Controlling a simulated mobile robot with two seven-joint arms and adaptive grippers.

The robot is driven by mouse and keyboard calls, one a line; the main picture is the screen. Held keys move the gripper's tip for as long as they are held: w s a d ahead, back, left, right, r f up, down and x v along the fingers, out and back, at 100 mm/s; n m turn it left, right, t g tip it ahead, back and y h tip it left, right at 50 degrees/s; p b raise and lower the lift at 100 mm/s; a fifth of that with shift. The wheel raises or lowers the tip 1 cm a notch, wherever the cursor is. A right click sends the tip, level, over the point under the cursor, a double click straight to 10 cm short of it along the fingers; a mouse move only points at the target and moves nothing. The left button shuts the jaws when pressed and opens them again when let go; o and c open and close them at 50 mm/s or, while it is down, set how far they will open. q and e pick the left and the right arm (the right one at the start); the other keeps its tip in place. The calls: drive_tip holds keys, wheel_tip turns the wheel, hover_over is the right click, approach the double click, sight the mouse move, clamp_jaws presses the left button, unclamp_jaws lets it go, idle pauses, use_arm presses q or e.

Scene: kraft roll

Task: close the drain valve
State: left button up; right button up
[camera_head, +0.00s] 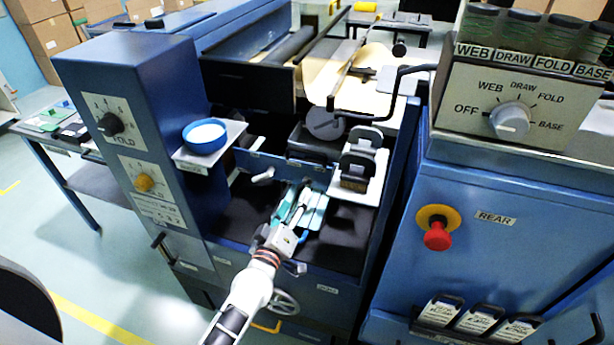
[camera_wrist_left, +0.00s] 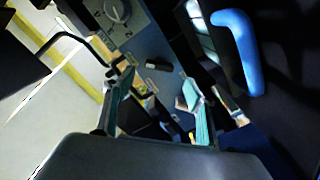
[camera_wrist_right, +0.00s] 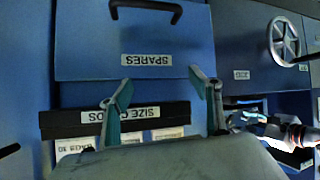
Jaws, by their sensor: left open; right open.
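No part reads clearly as the drain valve, and I see no legible drain label. A thick blue curved handle (camera_wrist_left: 240,50) shows close up at the upper right of the left wrist view, outside my fingers. A small silver lever (camera_head: 263,175) sits inside the machine bay in the head view. My left gripper (camera_head: 300,208) is open over the dark bay, its teal fingers apart; they show empty in the left wrist view (camera_wrist_left: 160,90). My right gripper (camera_wrist_right: 163,88) is open and empty before a blue panel marked SPARES (camera_wrist_right: 146,60). It is outside the head view.
A handwheel (camera_head: 284,302) is on the lower front, below my left arm. A blue dish (camera_head: 205,136) sits on a side shelf. A red emergency button (camera_head: 437,236) is on the right cabinet. A black crank handle (camera_head: 385,92) juts over the bay.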

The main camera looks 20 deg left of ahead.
sight(302, 187)
use_arm(q)
drive_tip(key=w, duration=0.3)
drive_tip(key=shift+r, duration=0.15)
drive_tip(key=w, duration=0.3)
drive_tip(key=shift+w+d+b, duration=0.1)
drive_tip(key=shift+d+b, duration=0.05)
drive_tip(key=shift+b, duration=0.2)
drive_tip(key=shift+w, duration=0.35)
use_arm(e)
drive_tip(key=shift+s+f, duration=0.7)
drive_tip(key=shift+s, duration=0.05)
use_arm(q)
drive_tip(key=shift+c, duration=0.5)
drive_tip(key=c, duration=1)
drive_tip(key=shift+c, duration=0.2)
